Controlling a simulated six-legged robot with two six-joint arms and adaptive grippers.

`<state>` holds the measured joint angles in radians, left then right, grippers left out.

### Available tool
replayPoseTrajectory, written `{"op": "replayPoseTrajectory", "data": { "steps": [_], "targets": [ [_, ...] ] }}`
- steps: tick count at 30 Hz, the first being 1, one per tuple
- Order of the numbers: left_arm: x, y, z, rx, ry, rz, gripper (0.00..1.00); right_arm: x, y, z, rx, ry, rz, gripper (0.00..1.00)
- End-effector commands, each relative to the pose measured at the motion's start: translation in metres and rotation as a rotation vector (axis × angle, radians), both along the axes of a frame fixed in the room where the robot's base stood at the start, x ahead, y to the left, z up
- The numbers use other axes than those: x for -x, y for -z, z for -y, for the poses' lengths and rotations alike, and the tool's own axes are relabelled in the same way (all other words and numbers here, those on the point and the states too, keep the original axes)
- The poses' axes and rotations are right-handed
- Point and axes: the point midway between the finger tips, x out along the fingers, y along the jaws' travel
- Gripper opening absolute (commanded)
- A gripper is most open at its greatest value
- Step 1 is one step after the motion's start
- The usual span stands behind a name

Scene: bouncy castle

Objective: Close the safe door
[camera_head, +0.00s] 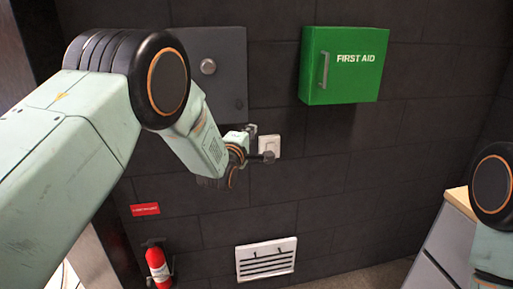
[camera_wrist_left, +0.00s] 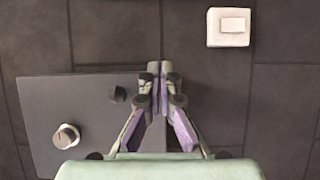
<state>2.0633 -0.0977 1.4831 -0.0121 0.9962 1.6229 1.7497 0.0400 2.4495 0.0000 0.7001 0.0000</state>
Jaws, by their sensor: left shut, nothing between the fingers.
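The safe door (camera_head: 228,70) is a dark grey panel on the black tiled wall, behind my left arm in the head view. The door looks roughly flush with the wall; I cannot tell whether a gap remains. My left gripper (camera_head: 268,156) is shut and empty, below and right of the door. In the left wrist view, the door (camera_wrist_left: 100,90) and knob (camera_wrist_left: 66,137) lie left of the shut fingers (camera_wrist_left: 158,72). My right gripper is out of view.
A white switch (camera_head: 270,144) is close to my left gripper. A green first aid box (camera_head: 342,70) juts from the wall at upper right. A white vent (camera_head: 266,262) and a red extinguisher (camera_head: 158,265) are lower down. A cabinet (camera_head: 445,240) stands at right.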

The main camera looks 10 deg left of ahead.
Motion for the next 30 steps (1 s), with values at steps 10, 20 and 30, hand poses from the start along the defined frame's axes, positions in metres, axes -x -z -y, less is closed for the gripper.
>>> {"op": "replayPoseTrajectory", "data": {
  "steps": [10,20,30],
  "targets": [
    [0.047,0.0,0.022,-0.002,0.002,-0.001,0.0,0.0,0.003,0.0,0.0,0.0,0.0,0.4],
    [0.074,-0.001,0.032,-0.009,-0.001,0.002,0.0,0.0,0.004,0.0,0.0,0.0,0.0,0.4],
    [0.099,0.05,0.023,-0.549,0.038,-0.132,0.0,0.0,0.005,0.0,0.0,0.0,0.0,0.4]
  ]
}}
